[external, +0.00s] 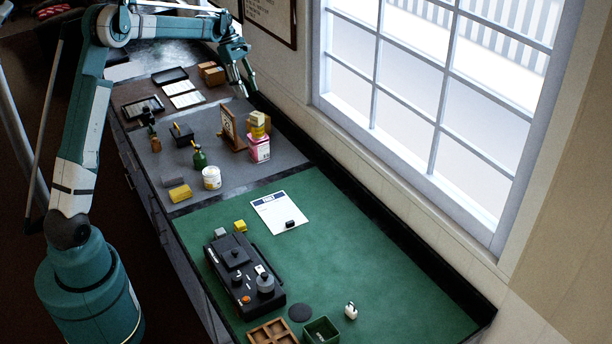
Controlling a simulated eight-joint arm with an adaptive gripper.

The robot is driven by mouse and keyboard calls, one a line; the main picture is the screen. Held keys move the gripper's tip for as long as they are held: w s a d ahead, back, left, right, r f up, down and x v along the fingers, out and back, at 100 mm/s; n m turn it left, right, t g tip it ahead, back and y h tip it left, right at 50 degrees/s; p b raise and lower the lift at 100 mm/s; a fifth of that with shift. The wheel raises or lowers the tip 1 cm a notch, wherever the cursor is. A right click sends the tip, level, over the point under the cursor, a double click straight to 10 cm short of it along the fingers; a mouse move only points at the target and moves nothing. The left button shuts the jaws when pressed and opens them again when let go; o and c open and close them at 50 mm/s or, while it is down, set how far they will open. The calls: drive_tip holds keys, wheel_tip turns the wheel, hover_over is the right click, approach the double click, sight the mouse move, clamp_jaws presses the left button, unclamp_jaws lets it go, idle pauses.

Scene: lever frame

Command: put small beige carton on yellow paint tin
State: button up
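A yellow paint tin (257,131) shows just above a pink-and-white tin (259,149) near the wall side of the grey mat; it looks stacked on it or close behind it. A small beige carton (266,121) shows at the top of this group, partly hidden by the yellow tin. I cannot tell whether it rests on the tin or stands behind it. My gripper (246,88) hangs fingers down beyond this group, above the far part of the bench by the wall. Its fingers look apart, with nothing seen between them.
A framed wooden stand (229,128) is left of the tins. A white tin (212,178), green bottle (199,158) and yellow block (180,193) stand nearer. Brown boxes (211,74) are at the back. The green mat (350,250) has wide free room.

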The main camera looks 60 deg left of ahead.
drive_tip(key=s+d+r+m+t+y, duration=0.1)
drive_tip(key=s+d+r+m, duration=0.3)
drive_tip(key=d, duration=0.6)
drive_tip(key=s+d+r+m+y, duration=0.1)
drive_tip(key=s+d+r+m, duration=0.3)
drive_tip(key=d, duration=0.5)
drive_tip(key=s+d+r+m+t+y, duration=0.1)
drive_tip(key=s+d+r+m, duration=0.1)
drive_tip(key=s+d+r, duration=0.6)
drive_tip(key=s+d+f+m+t, duration=0.1)
drive_tip(key=s+d+f+m, duration=0.2)
drive_tip(key=s+d, duration=0.3)
drive_tip(key=s+d+f+m+t, duration=0.1)
drive_tip(key=s+d+f+m, duration=0.3)
drive_tip(key=s+d, duration=0.3)
drive_tip(key=s+d+f+m+t+y, duration=0.1)
drive_tip(key=s+d+f+m, duration=0.2)
drive_tip(key=s, duration=0.9)
drive_tip(key=shift+d+f+m, duration=0.25)
drive_tip(key=shift+d+m, duration=0.95)
drive_tip(key=shift+d, duration=0.8)
drive_tip(key=shift+f, duration=0.1)
